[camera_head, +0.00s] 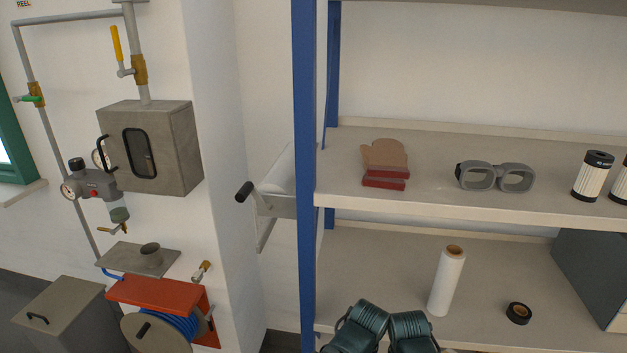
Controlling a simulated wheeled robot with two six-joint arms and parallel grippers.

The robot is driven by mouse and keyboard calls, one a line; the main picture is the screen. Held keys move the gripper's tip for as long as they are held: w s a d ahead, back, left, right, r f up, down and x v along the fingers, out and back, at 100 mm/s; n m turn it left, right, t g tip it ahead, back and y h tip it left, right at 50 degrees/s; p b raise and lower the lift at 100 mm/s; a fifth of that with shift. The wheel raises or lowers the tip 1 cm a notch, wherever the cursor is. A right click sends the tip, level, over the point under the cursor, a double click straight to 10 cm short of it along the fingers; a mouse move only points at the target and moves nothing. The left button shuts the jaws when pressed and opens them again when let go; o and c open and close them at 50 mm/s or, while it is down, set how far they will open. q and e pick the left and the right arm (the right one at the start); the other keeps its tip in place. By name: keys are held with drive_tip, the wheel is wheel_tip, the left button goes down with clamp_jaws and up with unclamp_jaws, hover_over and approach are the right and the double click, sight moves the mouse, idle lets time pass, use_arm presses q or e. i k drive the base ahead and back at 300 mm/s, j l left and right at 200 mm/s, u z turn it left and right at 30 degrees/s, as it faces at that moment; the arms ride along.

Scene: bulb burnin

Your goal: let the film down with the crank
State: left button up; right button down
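A crank with a black handle (244,191) sticks out to the left of the blue shelf post, in the middle of the view. Its grey bracket (276,206) is beside the post. A pale roll (280,172), which looks like the film, lies just behind the crank and is partly hidden by the post. No sheet is clearly seen hanging from it. Neither of my grippers is in view, and nothing touches the crank handle.
The blue post (305,180) stands close right of the crank. Shelves hold a mitt (385,160), goggles (496,177), a standing white roll (447,280), tape (518,313) and a ribbed green object (363,325). A grey wall box (180,150) and red hose reel (165,293) are left.

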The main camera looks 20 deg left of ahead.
sight(281, 178)
drive_tip(key=j+z, duration=0.4)
drive_tip(key=k+j+z, duration=0.1)
drive_tip(key=z, duration=0.35)
drive_tip(key=k+j+z, duration=0.1)
drive_tip(key=j+z, duration=0.3)
drive_tip(key=k+j+z, duration=0.15)
drive_tip(key=z, duration=0.3)
drive_tip(key=k+j+z, duration=0.15)
drive_tip(key=k+j, duration=0.3)
drive_tip(key=k+j+z, duration=0.15)
drive_tip(key=k+j, duration=0.2)
drive_tip(key=k, duration=0.15)
drive_tip(key=k+j+z, duration=0.15)
drive_tip(key=k+j, duration=0.15)
drive_tip(key=k, duration=0.2)
